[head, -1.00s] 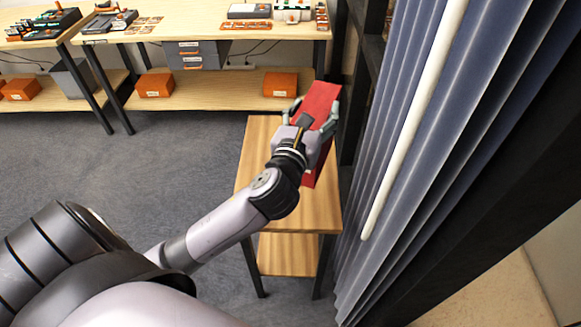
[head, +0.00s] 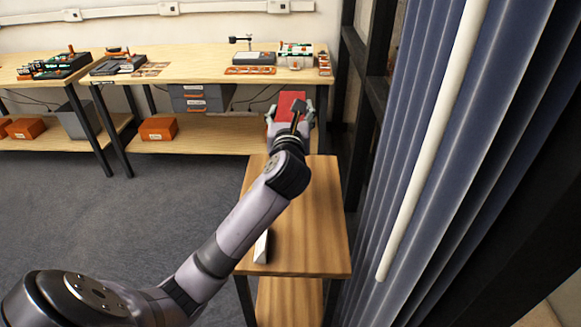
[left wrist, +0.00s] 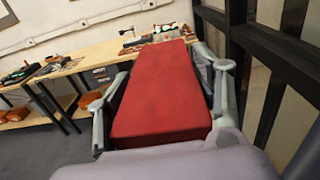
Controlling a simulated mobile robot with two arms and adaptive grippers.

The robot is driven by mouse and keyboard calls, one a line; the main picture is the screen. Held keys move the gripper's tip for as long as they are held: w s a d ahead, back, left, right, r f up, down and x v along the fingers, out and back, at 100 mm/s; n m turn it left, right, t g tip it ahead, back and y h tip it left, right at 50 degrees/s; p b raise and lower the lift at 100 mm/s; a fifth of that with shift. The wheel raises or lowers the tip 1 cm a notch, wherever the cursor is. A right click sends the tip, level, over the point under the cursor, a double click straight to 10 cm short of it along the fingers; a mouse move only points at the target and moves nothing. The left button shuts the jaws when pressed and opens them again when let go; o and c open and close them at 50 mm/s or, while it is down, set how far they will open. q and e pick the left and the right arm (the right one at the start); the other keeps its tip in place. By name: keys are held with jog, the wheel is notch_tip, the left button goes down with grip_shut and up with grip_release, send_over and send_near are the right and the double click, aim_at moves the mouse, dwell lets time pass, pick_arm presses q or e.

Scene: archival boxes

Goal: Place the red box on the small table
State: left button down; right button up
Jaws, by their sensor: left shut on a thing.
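The red box (head: 291,101) is held between the fingers of my left gripper (head: 290,114), at the far end of the small table. In the left wrist view the red box (left wrist: 163,92) fills the space between the fingers, one on each side. The small wooden table (head: 318,225) has a bare top, apart from a small white wedge-like object (head: 262,246) at its left edge. The box appears at or beyond the table's far edge; its underside is hidden, so I cannot tell whether it touches anything. My right gripper is not in view.
Long workbenches (head: 205,66) with tools stand along the back wall, with orange boxes (head: 158,129) on the lower shelf. A blue corrugated panel (head: 420,150) and a dark frame (head: 352,110) stand close on the table's right. The floor on the left is clear.

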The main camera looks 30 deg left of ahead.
pick_arm(q)
notch_tip(320, 180, down, 9)
jog(key=shift+r+b, duration=0.2)
jog(key=shift+b, duration=0.5)
notch_tip(320, 180, down, 3)
jog(key=shift+f+b, duration=0.2)
jog(key=shift+b, duration=0.3)
jog(key=shift+f, duration=0.4)
jog(key=shift+c, duration=1.7)
grip_release()
jog(key=shift+s+d, duration=0.15)
jog(key=shift+s, duration=0.1)
jog(key=v, duration=1.1)
jog(key=shift+s, duration=0.25)
